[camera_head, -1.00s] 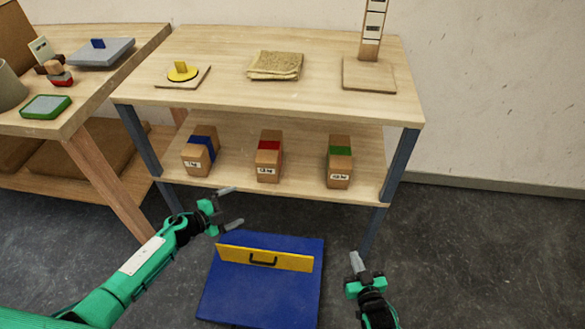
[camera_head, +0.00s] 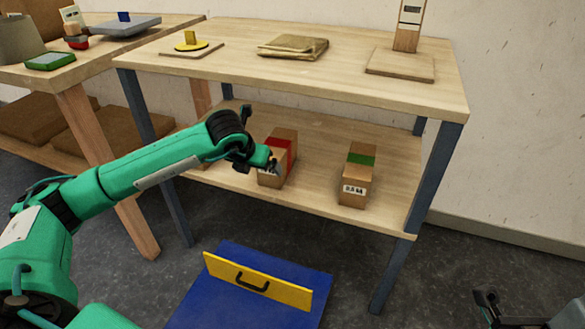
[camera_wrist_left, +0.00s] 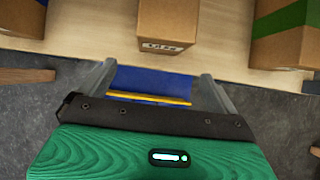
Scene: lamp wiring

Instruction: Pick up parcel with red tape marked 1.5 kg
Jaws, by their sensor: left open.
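The parcel with red tape (camera_head: 284,152) stands on the lower shelf in the head view. My left gripper (camera_head: 262,140) is in front of it and partly covers its front and label, so the weight cannot be read. In the left wrist view, my left gripper (camera_wrist_left: 157,70) is open with nothing between its fingers. The middle parcel (camera_wrist_left: 168,22), with a small label, lies just beyond the fingertips, apart from them; its tape is out of frame. My right gripper (camera_head: 486,300) is low at the right edge of the head view, away from the shelf; its opening is unclear.
A parcel with green tape (camera_head: 357,176) stands to the right; another parcel (camera_wrist_left: 22,18) shows at left in the wrist view. The upper shelf board (camera_head: 345,83) hangs over them. A blue board (camera_head: 236,307) with a yellow handled panel (camera_head: 257,283) is below, in front.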

